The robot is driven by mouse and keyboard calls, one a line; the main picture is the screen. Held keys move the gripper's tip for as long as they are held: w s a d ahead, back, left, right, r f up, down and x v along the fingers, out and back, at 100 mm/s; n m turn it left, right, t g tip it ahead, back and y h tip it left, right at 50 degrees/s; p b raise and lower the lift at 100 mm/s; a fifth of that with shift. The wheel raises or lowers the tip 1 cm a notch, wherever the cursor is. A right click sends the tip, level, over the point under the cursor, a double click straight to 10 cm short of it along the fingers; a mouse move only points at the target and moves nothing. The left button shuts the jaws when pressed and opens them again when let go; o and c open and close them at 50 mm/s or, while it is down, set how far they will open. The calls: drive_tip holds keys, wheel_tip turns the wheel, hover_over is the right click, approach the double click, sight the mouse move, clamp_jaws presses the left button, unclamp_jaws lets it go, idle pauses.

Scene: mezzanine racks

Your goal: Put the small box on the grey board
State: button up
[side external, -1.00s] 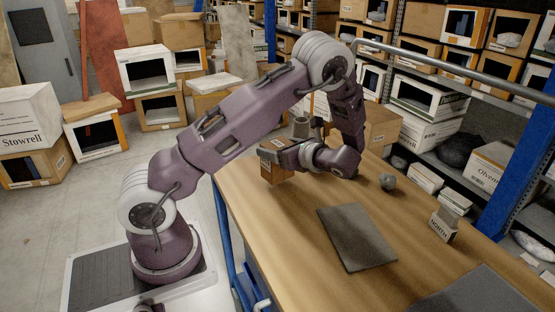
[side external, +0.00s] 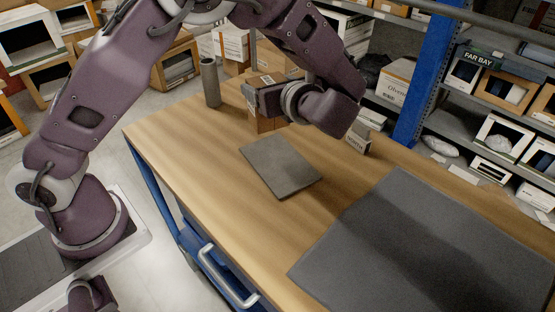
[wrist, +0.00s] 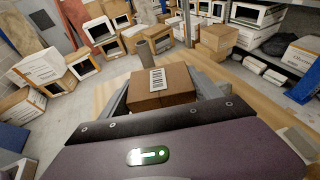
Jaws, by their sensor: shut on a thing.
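The small brown cardboard box (side external: 266,123) is held between the fingers of my gripper (side external: 260,97), just behind the far edge of the grey board in the side external view. Its underside looks a little above the table, but the exact gap is hard to tell. In the wrist view the box (wrist: 163,98) sits between both fingers, with a white barcode label on top. The grey board (side external: 281,166) lies flat on the wooden table, with nothing on it. My gripper is shut on the box.
A large dark grey mat (side external: 430,250) covers the table's right part. A grey cylinder (side external: 210,82) stands at the far left of the table. A small white box (side external: 358,141) stands right of my gripper. A blue rack post (side external: 424,75) and shelves rise behind.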

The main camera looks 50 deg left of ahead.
drive_tip(key=d, duration=0.3)
drive_tip(key=shift+d+f+m+t, duration=0.1)
drive_tip(key=shift+f+m+t, duration=0.2)
drive_tip(key=shift+m, duration=0.1)
wheel_tip(320, 180, down, 10)
drive_tip(key=shift+r, duration=0.2)
drive_tip(key=o, duration=1.5)
drive_tip(key=shift+o, duration=0.2)
